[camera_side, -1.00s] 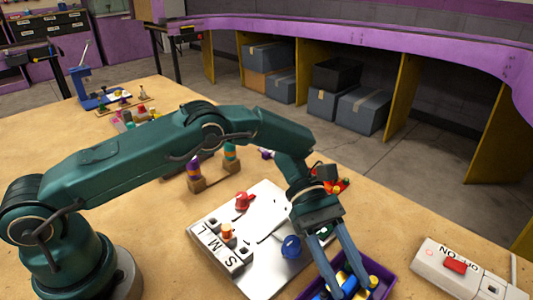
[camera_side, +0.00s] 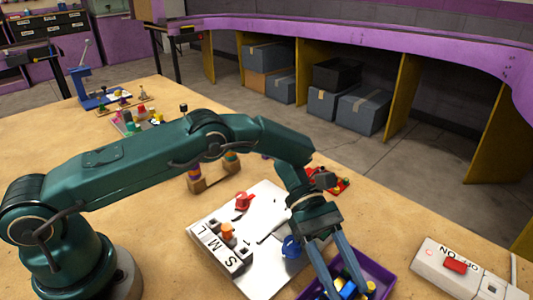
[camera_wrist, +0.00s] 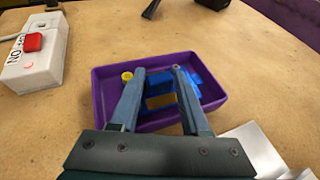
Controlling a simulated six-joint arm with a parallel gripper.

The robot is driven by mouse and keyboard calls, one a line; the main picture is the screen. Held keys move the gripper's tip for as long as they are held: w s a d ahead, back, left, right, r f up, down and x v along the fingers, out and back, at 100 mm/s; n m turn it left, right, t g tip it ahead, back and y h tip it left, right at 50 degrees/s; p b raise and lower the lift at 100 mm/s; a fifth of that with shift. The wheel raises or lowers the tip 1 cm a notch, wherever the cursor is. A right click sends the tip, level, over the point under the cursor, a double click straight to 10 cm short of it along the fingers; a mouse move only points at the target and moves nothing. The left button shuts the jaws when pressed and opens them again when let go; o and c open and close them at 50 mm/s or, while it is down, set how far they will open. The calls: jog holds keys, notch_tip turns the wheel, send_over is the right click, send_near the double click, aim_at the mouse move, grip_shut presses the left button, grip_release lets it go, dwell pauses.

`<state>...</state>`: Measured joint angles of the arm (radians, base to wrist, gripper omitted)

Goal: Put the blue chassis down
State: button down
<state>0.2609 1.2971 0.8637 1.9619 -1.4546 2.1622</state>
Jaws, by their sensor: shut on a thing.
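The blue chassis (camera_wrist: 158,84) shows between my gripper's fingers in the wrist view, with a yellow block (camera_wrist: 160,101) at its near side. My gripper (camera_wrist: 159,72) is shut on the chassis, over the purple tray (camera_wrist: 104,108). In the side view my gripper (camera_side: 350,290) reaches down into the purple tray (camera_side: 386,272) at the bottom edge. Only a bit of the blue chassis (camera_side: 348,291) shows there between the fingers. I cannot tell whether it touches the tray floor.
A yellow round piece (camera_wrist: 127,76) lies at the tray's left side in the wrist view. A white switch box (camera_side: 460,268) with a red rocker stands right of the tray. A metal plate (camera_side: 262,215) with knobs lies to its left.

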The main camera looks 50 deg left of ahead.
aim_at(344, 285)
jog(key=shift+f, duration=0.3)
jog(key=shift+c, duration=1.5)
grip_release()
jog(key=shift+v, duration=2.55)
